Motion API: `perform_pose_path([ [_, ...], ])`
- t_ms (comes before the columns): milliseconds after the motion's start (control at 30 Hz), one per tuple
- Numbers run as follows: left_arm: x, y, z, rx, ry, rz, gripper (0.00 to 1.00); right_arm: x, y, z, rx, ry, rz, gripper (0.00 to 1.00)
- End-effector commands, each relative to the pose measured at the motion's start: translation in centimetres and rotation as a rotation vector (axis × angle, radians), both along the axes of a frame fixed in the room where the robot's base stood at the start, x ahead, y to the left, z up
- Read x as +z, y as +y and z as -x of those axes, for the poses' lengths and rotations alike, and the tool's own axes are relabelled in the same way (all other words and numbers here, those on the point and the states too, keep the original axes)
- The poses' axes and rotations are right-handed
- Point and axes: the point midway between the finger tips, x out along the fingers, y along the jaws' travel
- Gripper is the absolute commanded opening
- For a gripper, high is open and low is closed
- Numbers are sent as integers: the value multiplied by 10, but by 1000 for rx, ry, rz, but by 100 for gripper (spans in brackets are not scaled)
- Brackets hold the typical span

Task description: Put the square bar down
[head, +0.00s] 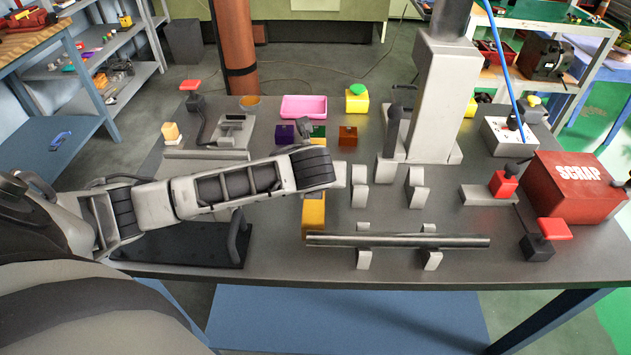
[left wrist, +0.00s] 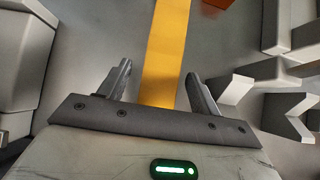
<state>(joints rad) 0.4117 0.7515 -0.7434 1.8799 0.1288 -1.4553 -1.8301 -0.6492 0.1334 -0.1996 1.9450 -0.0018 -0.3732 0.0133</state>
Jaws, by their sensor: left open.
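A yellow, square-edged bar (head: 313,217) lies on the cart top, with its far part hidden under my left wrist in the head view. In the left wrist view the yellow bar (left wrist: 165,50) runs from between my fingers to the top edge. My left gripper (left wrist: 158,85) is open, with a finger on each side of the bar and gaps showing. The head view hides its fingertips under the wrist. A long steel bar (head: 400,241), round-looking, rests across two grey V-blocks nearer the front edge. My right gripper is out of view.
Empty grey V-blocks (head: 359,196) stand right of the yellow bar. A tall grey column (head: 440,95) stands behind them. A red SCRAP box (head: 575,188) is at the right. A pink tray (head: 304,107) and small coloured blocks are at the back. A dark plate with handles (head: 180,247) lies left.

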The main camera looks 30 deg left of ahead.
Motion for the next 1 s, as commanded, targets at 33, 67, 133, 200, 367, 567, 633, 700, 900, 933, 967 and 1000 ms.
perform_pose_path([
  [33,-3,1,-2,1,1,0,64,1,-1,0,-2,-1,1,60],
  [67,-4,2,-3,1,1,0,64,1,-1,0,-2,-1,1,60],
  [133,-5,2,-4,-1,0,1,64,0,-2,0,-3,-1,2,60],
  [200,-5,2,-4,-1,-1,1,64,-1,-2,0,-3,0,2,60],
  [367,-5,2,-3,-1,0,1,44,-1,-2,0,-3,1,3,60],
  [567,-5,2,-3,-1,0,1,0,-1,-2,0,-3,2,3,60],
  [633,-5,2,-3,-1,0,1,0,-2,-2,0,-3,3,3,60],
  [700,-1,2,-6,0,-11,1,0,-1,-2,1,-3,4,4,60],
  [900,2,3,-6,0,-11,0,0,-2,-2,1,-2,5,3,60],
  [933,3,3,-6,1,-12,0,0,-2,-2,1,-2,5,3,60],
  [967,6,3,-6,1,-13,0,0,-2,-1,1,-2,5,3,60],
  [1000,10,3,-6,1,-15,1,0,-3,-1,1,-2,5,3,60],
])
